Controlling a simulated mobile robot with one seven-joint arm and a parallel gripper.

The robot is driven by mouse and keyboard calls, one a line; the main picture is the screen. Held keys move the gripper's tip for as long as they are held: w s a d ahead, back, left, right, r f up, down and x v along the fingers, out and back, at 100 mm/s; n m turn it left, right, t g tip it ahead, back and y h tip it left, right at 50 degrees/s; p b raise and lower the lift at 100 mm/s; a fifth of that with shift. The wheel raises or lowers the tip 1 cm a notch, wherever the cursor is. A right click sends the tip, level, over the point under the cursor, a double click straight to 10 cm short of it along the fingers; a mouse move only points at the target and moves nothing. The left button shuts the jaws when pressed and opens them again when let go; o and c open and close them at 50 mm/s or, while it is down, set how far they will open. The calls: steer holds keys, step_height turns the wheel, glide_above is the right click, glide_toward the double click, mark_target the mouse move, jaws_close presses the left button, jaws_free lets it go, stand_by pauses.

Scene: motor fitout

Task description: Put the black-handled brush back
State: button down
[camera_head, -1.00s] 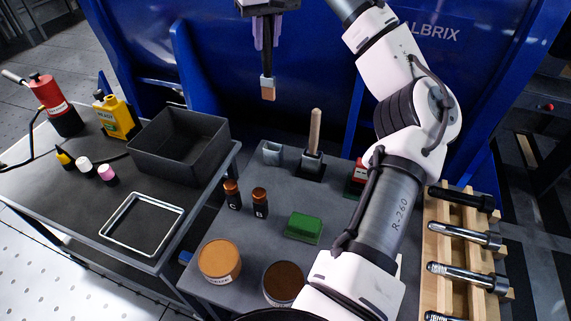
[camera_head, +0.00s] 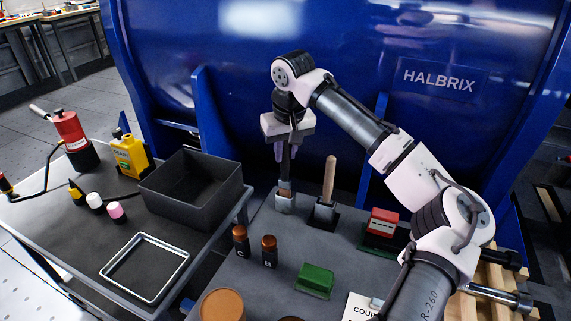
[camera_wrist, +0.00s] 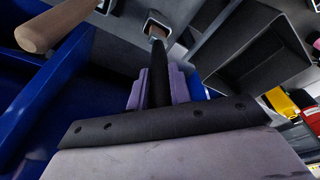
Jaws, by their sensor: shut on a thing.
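The black-handled brush (camera_head: 286,168) hangs upright, bristle end down, under my gripper (camera_head: 287,150). In the wrist view, the gripper's purple fingers (camera_wrist: 160,88) are shut on the black handle (camera_wrist: 158,75). The small grey holder (camera_head: 285,204) stands at the back left of the grey table. The brush's metal band is right at the holder's mouth, and the bristle tips are hidden there. The holder's rim (camera_wrist: 149,20) shows around the brush's lower end in the wrist view. I cannot tell how deep the bristles sit.
A wooden-handled tool (camera_head: 330,180) stands in a dark holder close to the right. A black bin (camera_head: 197,212) is on the side table at left. Brown bottles (camera_head: 241,241), a green block (camera_head: 315,280) and a red item (camera_head: 382,222) are nearby. A blue housing (camera_head: 230,80) rises behind.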

mark_target(285, 181)
steer(key=shift+f, duration=1.95)
steer(key=c, duration=1.3)
jaws_free()
steer(key=r, duration=0.4)
steer(key=s+r, duration=0.1)
steer(key=r, duration=0.3)
steer(key=s+d+r+p, duration=0.1)
steer(key=r, duration=0.3)
